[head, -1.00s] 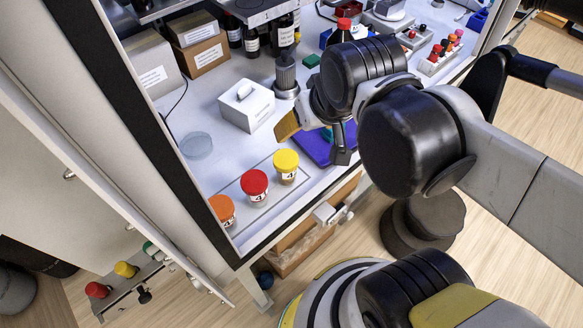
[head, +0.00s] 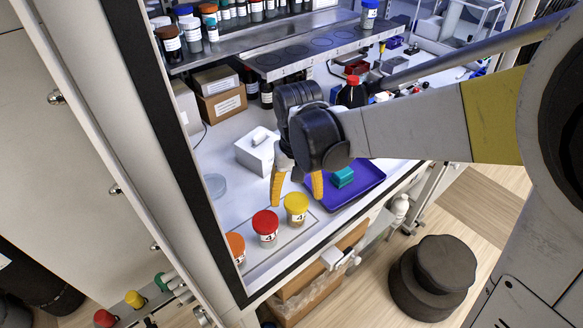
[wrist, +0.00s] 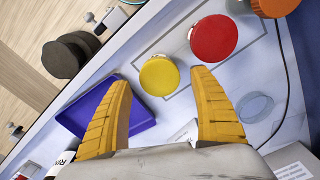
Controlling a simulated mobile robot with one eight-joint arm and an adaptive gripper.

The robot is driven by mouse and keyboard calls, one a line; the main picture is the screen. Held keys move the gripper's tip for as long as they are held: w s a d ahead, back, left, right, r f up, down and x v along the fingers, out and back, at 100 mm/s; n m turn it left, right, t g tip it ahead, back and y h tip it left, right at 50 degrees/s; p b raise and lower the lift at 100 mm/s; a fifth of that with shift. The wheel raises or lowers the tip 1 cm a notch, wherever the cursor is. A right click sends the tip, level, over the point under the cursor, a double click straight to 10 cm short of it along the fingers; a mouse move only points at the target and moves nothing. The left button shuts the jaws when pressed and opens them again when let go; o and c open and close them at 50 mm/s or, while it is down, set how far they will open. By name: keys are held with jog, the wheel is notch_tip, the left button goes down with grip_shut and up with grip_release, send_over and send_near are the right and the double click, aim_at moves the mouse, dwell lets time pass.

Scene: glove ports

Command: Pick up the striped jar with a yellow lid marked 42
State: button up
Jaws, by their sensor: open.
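The jar with a yellow lid (head: 297,203) stands upright on the bench near its front edge, in a row with a red-lidded jar (head: 265,225) and an orange-lidded jar (head: 236,246). Its label shows a 4; the rest of the marking and any stripes are not clear. My gripper (head: 297,197) is open and empty, pointing down above and just behind the yellow-lidded jar. In the wrist view the yellow lid (wrist: 159,76) lies ahead of and between my two yellow fingertips (wrist: 160,75), with the red lid (wrist: 213,38) close beside the right finger.
A purple tray (head: 345,199) holding a teal block (head: 342,177) lies right of the jars. A white box (head: 257,150) stands behind them, with a clear round dish (head: 215,185) at left. A dark cabinet frame borders the bench's left side.

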notch_tip(320, 180, down, 6)
jog(key=shift+b, duration=0.9)
jog(key=c, duration=1.3)
jog(key=shift+r, duration=0.15)
